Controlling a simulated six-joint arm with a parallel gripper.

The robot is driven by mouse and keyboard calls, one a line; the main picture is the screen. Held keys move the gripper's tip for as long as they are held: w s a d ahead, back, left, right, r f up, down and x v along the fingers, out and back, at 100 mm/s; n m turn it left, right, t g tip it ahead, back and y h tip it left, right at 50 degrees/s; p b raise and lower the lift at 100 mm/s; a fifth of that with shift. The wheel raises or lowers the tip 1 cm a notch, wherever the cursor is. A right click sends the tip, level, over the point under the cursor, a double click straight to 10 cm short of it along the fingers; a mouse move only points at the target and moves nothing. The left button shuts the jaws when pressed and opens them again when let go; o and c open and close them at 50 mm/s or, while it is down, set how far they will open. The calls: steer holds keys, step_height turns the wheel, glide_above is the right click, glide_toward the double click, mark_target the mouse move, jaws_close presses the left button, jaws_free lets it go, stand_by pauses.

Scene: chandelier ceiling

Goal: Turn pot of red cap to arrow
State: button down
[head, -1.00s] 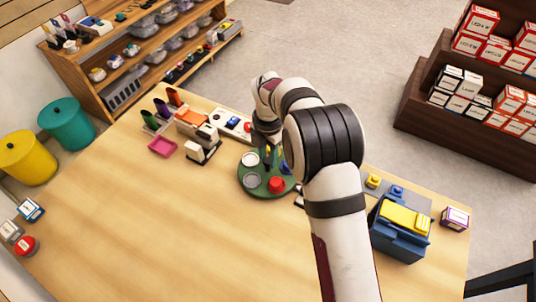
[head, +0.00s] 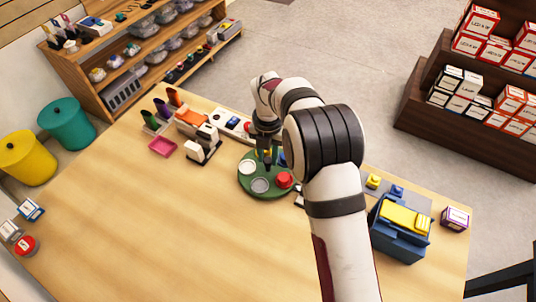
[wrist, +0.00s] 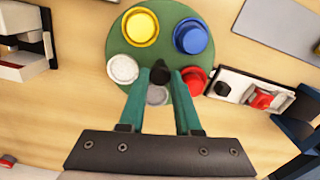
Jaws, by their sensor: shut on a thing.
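A round green turntable (head: 243,185) on the table carries several capped pots. The pot with the red cap (head: 284,179) is at its front right; it also shows in the wrist view (wrist: 198,78), partly behind a finger. A white-capped pot (wrist: 123,69), a grey one (wrist: 157,95), a yellow one (wrist: 141,26) and a blue one (wrist: 190,37) share the turntable. My gripper (wrist: 160,78) points down over the middle, its teal fingers shut on a black knob (wrist: 160,73). I cannot make out the arrow in either view.
A white and black device (head: 204,144) and a pink tray (head: 162,146) stand left of the turntable. A blue box with a yellow top (head: 402,220) stands at the right. The front of the table is clear. My arm hides part of the turntable's right side.

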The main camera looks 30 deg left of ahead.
steer(key=shift+n, duration=0.4)
stand_by(0.4)
steer(key=c, duration=0.6)
jaws_free()
